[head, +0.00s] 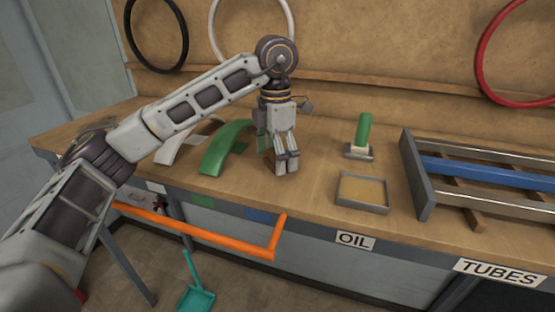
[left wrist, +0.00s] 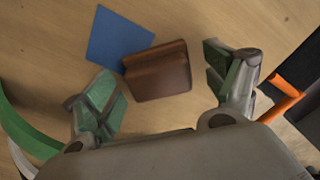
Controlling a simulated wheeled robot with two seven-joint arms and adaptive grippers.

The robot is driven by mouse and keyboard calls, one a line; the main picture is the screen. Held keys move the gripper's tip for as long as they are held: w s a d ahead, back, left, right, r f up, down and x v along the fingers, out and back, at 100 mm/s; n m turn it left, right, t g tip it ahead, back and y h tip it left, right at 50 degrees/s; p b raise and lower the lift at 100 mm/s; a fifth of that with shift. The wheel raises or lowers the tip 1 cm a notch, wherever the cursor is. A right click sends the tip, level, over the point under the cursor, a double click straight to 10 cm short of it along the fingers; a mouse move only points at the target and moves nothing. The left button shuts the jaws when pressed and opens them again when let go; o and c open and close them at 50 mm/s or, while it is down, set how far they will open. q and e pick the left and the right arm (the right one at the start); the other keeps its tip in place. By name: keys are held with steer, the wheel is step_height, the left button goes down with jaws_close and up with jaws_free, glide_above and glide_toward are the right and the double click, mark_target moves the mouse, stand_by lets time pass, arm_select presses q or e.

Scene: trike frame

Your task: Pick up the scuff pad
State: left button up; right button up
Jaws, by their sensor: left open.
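A reddish-brown block, which looks like the scuff pad (left wrist: 160,78), lies on the wooden bench top in the left wrist view. My left gripper (head: 286,164) points down over the bench, just right of the green curved piece. In the left wrist view its green-padded fingers (left wrist: 166,90) are spread wide, with the pad in the gap between and slightly beyond them. The fingers appear clear of it. In the head view the gripper hides most of the pad. My right gripper is not in view.
A blue square (left wrist: 118,38) lies against the pad. Green (head: 226,148) and white (head: 185,143) curved pieces stand to the left. An orange tube (head: 210,232) runs along the front. A shallow tray (head: 362,206), a green-handled tool (head: 363,133) and a tube rack (head: 418,180) are to the right.

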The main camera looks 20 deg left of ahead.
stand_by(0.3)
arm_select(q)
steer(key=c, duration=1.2)
steer(key=shift+r, duration=0.15)
steer(key=shift+r+p, duration=0.3)
steer(key=shift+r, duration=4.55)
steer(key=o, duration=0.5)
steer(key=c, duration=0.3)
